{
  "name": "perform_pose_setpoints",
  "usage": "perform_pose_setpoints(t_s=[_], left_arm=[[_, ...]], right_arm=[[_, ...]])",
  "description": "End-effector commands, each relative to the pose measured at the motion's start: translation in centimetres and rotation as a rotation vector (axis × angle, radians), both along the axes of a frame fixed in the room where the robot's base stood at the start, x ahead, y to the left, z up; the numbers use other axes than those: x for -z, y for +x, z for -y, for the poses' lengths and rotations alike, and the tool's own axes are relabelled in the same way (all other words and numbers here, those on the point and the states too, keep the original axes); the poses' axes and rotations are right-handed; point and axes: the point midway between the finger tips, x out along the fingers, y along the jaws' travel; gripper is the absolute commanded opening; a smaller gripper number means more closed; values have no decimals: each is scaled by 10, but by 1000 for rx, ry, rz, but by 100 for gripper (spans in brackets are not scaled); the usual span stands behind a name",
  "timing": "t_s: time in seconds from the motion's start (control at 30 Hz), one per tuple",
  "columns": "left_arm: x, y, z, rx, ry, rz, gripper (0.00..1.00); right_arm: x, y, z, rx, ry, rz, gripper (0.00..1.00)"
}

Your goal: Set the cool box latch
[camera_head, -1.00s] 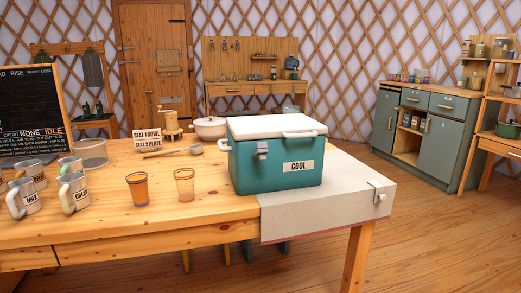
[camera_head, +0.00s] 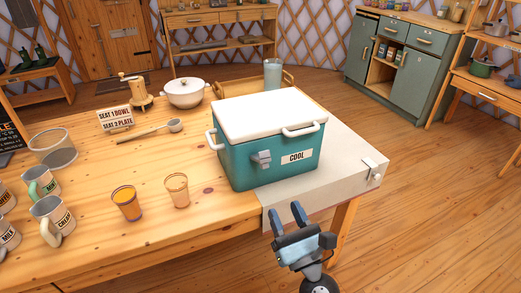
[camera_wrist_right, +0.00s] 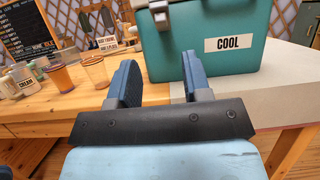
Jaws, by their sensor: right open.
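The teal cool box (camera_head: 285,165) with a white lid (camera_head: 268,117) stands on the table's right end, partly on a pale cloth. Its lid looks closed. The grey latch (camera_head: 261,159) is on the front face, left of the COOL label (camera_head: 296,157). My right gripper (camera_head: 288,217) is open and empty, in front of the table edge and below the latch, apart from the box. In the right wrist view its two blue fingers (camera_wrist_right: 158,80) point at the box, and the latch (camera_wrist_right: 160,12) shows at the top edge. My left gripper is not in view.
Two glasses (camera_head: 127,203) and several labelled mugs (camera_head: 51,219) stand left of the box. A ladle (camera_head: 150,130), a white pot (camera_head: 185,92) and a sign (camera_head: 115,119) are behind. The pale cloth (camera_head: 345,165) hangs over the table's edge.

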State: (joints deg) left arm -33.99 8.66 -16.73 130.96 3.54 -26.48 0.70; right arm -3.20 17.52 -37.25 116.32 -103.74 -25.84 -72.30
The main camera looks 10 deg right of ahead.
Motion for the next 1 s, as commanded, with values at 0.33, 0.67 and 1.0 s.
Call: perform_pose_setpoints(t_s=[0.33, 0.67, 1.0], left_arm=[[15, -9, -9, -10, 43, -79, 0], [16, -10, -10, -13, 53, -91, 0], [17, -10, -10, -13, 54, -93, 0]], right_arm=[[-29, 61, -18, 0, 7, 1, 45], [-47, 107, -32, -1, 8, -2, 45], [-50, 116, -34, -2, 7, -2, 45]])
